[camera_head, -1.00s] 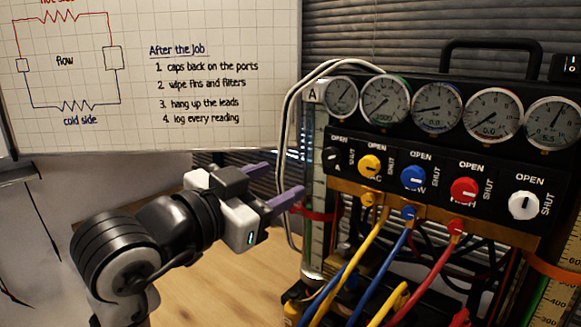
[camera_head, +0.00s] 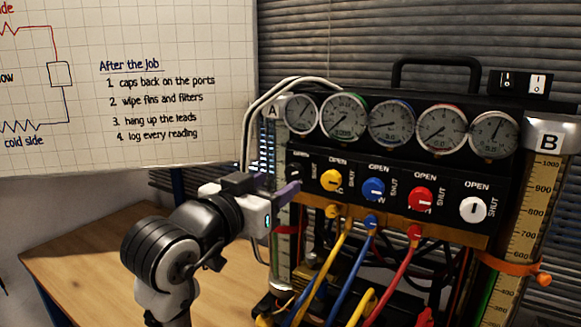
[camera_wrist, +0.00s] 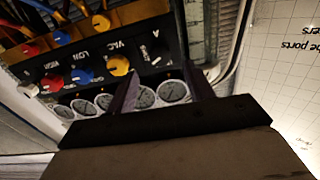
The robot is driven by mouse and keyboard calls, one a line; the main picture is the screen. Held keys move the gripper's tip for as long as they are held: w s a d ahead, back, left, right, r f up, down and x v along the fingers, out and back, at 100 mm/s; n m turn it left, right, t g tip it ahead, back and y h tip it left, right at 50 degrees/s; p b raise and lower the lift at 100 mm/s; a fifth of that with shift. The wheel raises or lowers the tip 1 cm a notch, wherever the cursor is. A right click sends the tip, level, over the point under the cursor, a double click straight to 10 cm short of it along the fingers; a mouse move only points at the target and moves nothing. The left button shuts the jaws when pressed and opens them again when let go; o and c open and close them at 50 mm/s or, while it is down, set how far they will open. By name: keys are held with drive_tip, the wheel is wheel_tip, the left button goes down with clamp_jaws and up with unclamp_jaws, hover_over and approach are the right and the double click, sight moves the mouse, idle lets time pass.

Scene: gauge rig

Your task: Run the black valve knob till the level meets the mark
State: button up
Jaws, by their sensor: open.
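The small black knob (camera_head: 297,171) is at the left end of the valve row, partly hidden by my gripper. It also shows as a dark knob in the upside-down wrist view (camera_wrist: 148,54). My gripper (camera_head: 292,190) is open and empty, its purple fingers close in front of the panel's left end. I cannot tell whether they touch the knob. In the wrist view the fingers (camera_wrist: 160,82) stand apart. Tube A (camera_head: 281,255) has a red band; its level is unclear. Tube B (camera_head: 540,195) has a scale, an orange band (camera_head: 512,269) and green low down.
Yellow (camera_head: 331,180), blue (camera_head: 373,189), red (camera_head: 420,199) and white (camera_head: 473,209) knobs sit to the right, under several gauges (camera_head: 391,122). Coloured hoses (camera_head: 382,275) hang below. White cables (camera_head: 248,130) run at left. The wooden table (camera_head: 80,255) is clear at left.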

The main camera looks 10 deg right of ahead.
sight(292, 173)
drive_tip(key=p+x, duration=0.1)
drive_tip(key=x, duration=0.6)
drive_tip(key=shift+p, duration=0.3)
drive_tip(key=shift+f, duration=0.1)
drive_tip(key=c, duration=1)
drive_tip(key=shift+o, duration=0.2)
drive_tip(key=shift+f+m+b, duration=0.2)
drive_tip(key=shift+m+b, duration=0.85)
drive_tip(key=shift+m, duration=0.05)
drive_tip(key=m, duration=0.1)
drive_tip(key=m+b, duration=0.1)
drive_tip(key=m, duration=0.1)
drive_tip(key=shift+r+b, duration=0.25)
drive_tip(key=shift+b, duration=0.05)
drive_tip(key=o, duration=1)
drive_tip(key=shift+c, duration=0.2)
